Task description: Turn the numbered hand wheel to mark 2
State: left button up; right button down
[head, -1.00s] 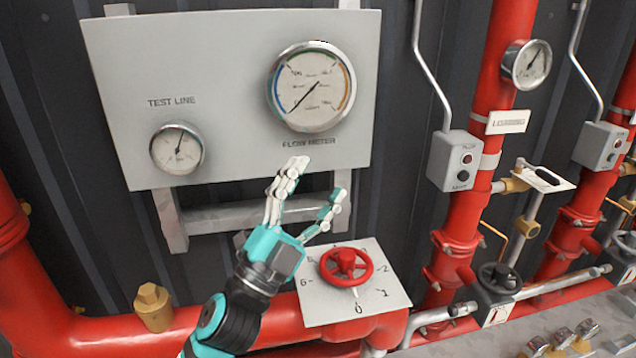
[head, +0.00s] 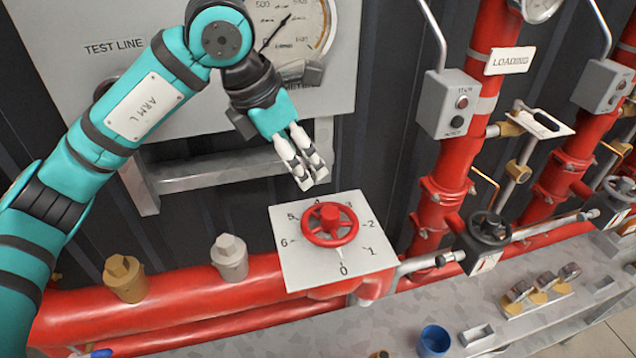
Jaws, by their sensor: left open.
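The red hand wheel (head: 331,225) sits on a white square plate (head: 300,266) with numbers around it, 0 at the bottom, 1 and 2 on the right, 5 and 6 on the left. A light pointer below the wheel points at 0. My left gripper (head: 310,184) hangs just above and behind the wheel, fingers pointing down, open and apart from it. The number at the top of the plate is partly hidden by the wheel. My right gripper is not in view.
A grey panel (head: 200,120) with gauges stands behind my left arm. Red pipes (head: 180,300) run below the plate. A black valve wheel (head: 489,228) and grey switch box (head: 455,103) are to the right. A blue cup (head: 434,341) stands on the grey bench.

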aim_at(330, 211)
pick_arm(q)
jog(key=p+x, duration=0.4)
jog(key=x, duration=1)
jog(key=shift+d, duration=0.15)
jog(key=shift+x, duration=0.8)
